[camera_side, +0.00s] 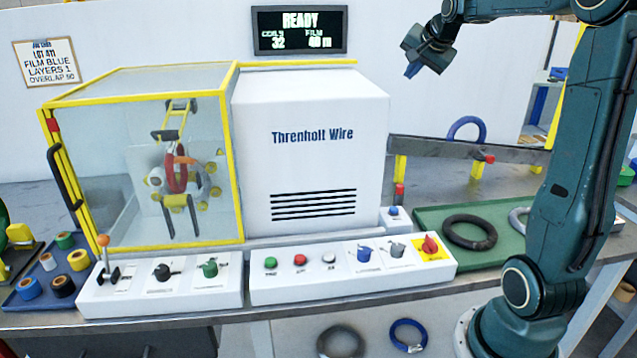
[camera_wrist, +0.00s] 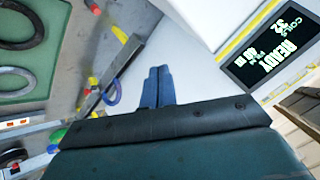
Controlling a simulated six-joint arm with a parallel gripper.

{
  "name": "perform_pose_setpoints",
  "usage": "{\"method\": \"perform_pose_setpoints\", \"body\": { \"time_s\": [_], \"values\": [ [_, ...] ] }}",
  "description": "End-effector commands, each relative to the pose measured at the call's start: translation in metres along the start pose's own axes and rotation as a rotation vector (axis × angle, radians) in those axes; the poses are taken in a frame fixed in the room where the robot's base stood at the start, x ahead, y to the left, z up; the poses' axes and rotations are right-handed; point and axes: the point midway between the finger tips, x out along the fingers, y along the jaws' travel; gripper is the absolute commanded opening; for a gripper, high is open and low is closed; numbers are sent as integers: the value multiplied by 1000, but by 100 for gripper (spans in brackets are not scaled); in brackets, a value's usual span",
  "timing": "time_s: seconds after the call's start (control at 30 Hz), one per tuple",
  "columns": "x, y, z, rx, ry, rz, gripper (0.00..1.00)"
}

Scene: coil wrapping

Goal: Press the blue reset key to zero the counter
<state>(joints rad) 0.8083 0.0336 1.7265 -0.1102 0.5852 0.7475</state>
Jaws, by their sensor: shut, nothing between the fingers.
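A small white box with a blue key (camera_side: 394,211) stands at the right foot of the white machine, behind the right control panel. I take this as the reset key; its label is too small to read. The counter display (camera_side: 299,31) above the machine reads READY, with COILS 32; it also shows in the wrist view (camera_wrist: 272,45), turned on its side. My gripper (camera_side: 411,70) is high above the key, up and right of the machine. In the wrist view its two blue fingers (camera_wrist: 157,88) are together and empty.
The glazed enclosure (camera_side: 105,170) is closed. Air around my gripper is clear.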

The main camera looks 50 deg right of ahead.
Motion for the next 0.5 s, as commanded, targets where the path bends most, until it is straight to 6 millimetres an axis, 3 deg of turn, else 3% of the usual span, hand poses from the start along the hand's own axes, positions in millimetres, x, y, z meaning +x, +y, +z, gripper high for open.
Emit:
{"method": "perform_pose_setpoints", "body": {
  "time_s": [0.03,0.23,0.5],
  "values": [
    [5,5,-7,24,9,5,0],
    [24,18,12,15,4,3,0],
    [63,46,42,15,-1,6,0]
  ]
}}
